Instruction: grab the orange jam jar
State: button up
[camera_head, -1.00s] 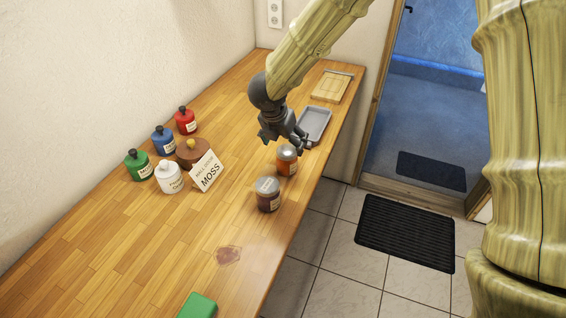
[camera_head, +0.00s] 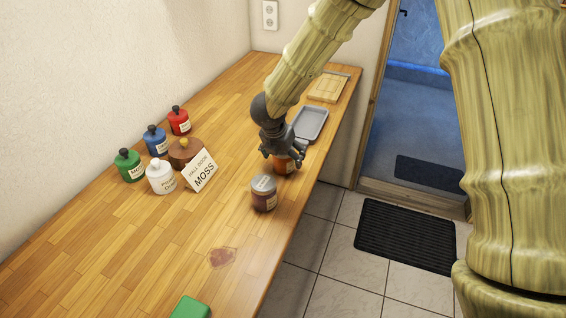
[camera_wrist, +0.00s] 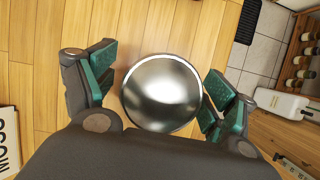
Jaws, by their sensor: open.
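The orange jam jar (camera_head: 282,167) stands upright on the wooden counter, its top partly hidden by my gripper in the head view. Its round silver lid (camera_wrist: 162,93) lies between my fingers in the wrist view. My gripper (camera_head: 283,155) is open and directly above the jar, with a green-padded finger on each side of the lid. In the wrist view my gripper (camera_wrist: 160,90) shows a narrow gap on the left of the lid; on the right the finger is very close to it, and I cannot tell whether they touch.
A dark jam jar (camera_head: 264,193) stands just in front. A grey tray (camera_head: 311,124) and a cutting board (camera_head: 328,88) lie behind. Several coloured bottles and a "MOSS" card (camera_head: 200,171) stand left. A green block (camera_head: 190,307) is at the front. The counter's right edge is near.

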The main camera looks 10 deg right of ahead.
jog(key=x, duration=0.2)
jog(key=shift+w+f+b, duration=0.1)
jog(key=shift+f+b, duration=0.15)
jog(key=shift+b, duration=0.05)
jog(key=shift+r, duration=0.1)
jog(key=c, duration=1.3)
jog(key=shift+c, duration=0.2)
